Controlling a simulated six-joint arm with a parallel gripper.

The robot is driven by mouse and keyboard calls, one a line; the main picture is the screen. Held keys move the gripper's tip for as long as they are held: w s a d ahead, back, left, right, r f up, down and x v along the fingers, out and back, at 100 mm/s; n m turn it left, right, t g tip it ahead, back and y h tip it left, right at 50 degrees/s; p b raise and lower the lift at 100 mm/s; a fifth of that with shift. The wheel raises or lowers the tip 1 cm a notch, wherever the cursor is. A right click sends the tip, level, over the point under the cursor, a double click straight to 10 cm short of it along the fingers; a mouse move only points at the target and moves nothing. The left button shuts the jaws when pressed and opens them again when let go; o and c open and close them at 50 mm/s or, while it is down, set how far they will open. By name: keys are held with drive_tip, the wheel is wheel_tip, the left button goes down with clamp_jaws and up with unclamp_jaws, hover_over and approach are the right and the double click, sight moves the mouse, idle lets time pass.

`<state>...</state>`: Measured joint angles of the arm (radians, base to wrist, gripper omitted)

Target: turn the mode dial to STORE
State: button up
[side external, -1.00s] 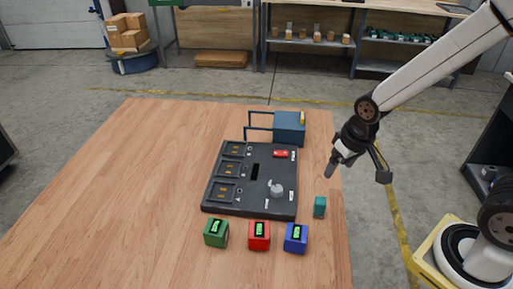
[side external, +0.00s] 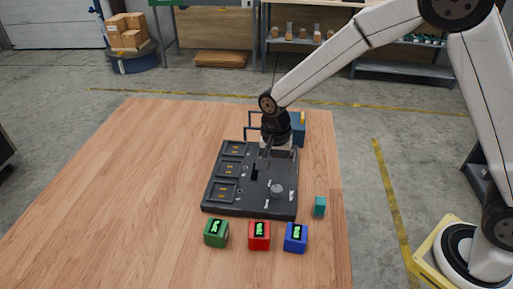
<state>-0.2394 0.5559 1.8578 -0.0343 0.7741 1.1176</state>
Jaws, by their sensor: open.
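A dark control panel (side external: 230,208) lies on the wooden table. A light grey round knob (side external: 277,190), which looks like the mode dial, sits on its right front part with small white labels near it. The labels are too small to read, so I cannot tell the dial's setting. My gripper (side external: 264,162) is open and points down over the back middle of the panel, behind the dial and apart from it. It hides the panel's red part and the area around it.
Green (side external: 216,233), red (side external: 259,236) and blue (side external: 296,238) cubes stand in front of the panel. A small teal block (side external: 320,206) stands to its right. A blue box (side external: 299,130) is behind, partly hidden by my arm. The table's left side (side external: 120,190) is clear.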

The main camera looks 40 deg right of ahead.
sight(277, 188)
drive_tip(key=shift+f, duration=0.1)
drive_tip(key=shift+s+d+f, duration=0.1)
drive_tip(key=shift+f, duration=1.8)
drive_tip(key=shift+s+d+f, duration=0.1)
drive_tip(key=shift+f, duration=1.8)
clamp_jaws()
